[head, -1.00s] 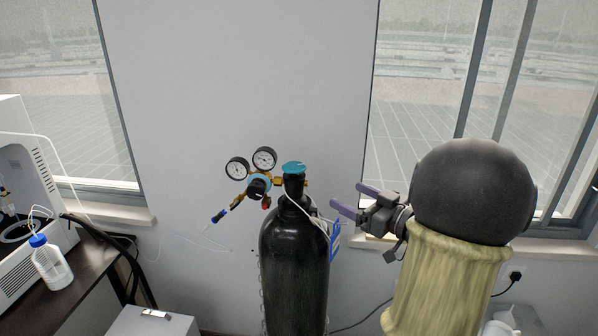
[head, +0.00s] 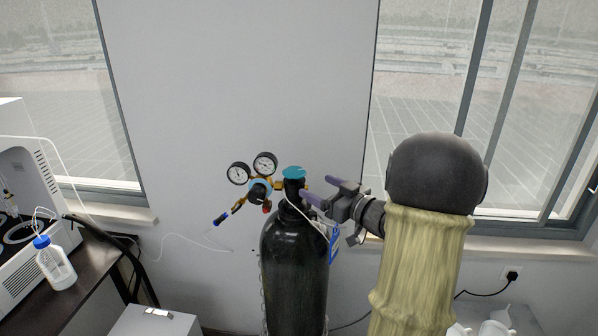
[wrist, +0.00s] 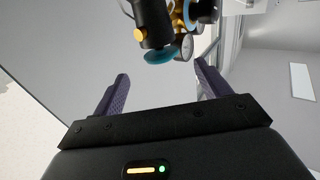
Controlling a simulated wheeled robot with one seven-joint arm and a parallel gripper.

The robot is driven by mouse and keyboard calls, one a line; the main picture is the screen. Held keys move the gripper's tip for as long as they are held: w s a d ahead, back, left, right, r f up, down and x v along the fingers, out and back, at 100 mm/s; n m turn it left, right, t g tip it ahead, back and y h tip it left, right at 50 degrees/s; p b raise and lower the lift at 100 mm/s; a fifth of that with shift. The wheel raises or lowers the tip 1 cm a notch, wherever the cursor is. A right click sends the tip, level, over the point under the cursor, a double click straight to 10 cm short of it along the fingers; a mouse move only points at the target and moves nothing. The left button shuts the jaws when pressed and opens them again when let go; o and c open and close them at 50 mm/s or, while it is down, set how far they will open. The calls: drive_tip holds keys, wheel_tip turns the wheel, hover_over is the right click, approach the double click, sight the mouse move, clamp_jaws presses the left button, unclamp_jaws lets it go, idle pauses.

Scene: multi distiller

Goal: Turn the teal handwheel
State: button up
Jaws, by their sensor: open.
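The teal handwheel (head: 293,172) sits on top of the valve of a black gas cylinder (head: 293,265) in the head view. In the wrist view the handwheel (wrist: 161,57) shows above the space between my fingers, at the end of the black valve body. My gripper (head: 320,190) is just right of the handwheel, with its two purple fingers pointing left toward the valve. In the wrist view my gripper (wrist: 160,80) is open with nothing between its fingers. The fingers look apart from the wheel; the exact gap cannot be told.
A regulator with two round gauges (head: 265,164) sticks out left of the valve. A blue tag (head: 333,246) hangs by the cylinder's right side. A blue-capped bottle (head: 54,262) stands on the dark bench at left. The wall above the cylinder is clear.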

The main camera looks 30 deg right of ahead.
sight(299, 177)
drive_tip(key=p+x, duration=0.2)
drive_tip(key=x, duration=0.6)
drive_tip(key=shift+w+p, duration=0.15)
drive_tip(key=shift+p, duration=0.25)
drive_tip(key=c, duration=0.9)
